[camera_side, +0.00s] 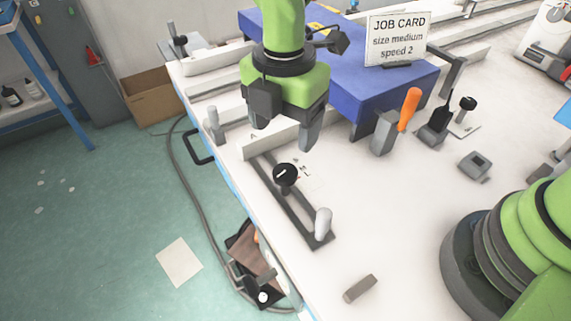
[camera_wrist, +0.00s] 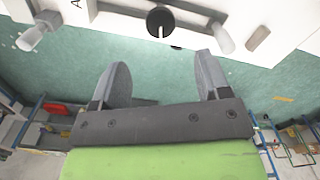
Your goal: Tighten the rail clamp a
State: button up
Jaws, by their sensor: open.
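My gripper (camera_side: 286,126) is open and empty, hanging above the left edge of the white table in the side view. In the wrist view its two grey fingers (camera_wrist: 162,66) are spread wide, with only floor between them. A light grey clamp handle (camera_side: 213,120) stands near the table's edge, left of my gripper; it also shows at upper left in the wrist view (camera_wrist: 35,36). A letter A is printed beside it in the wrist view, so it appears to be rail clamp a. A second grey handle (camera_side: 322,222) stands at the near end of a dark bar.
A black round knob (camera_side: 285,174) stands on the dark bar (camera_side: 295,212). A white block lies behind my gripper. A blue box (camera_side: 385,90) bears a job card (camera_side: 398,38). An orange-handled tool (camera_side: 409,110) stands to the right. The front of the table is mostly clear.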

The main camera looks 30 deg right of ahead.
aim_at(285, 170)
notch_tip(285, 170, down, 9)
jog(key=shift+f, duration=0.15)
dwell(0.4)
jog(key=c, duration=0.9)
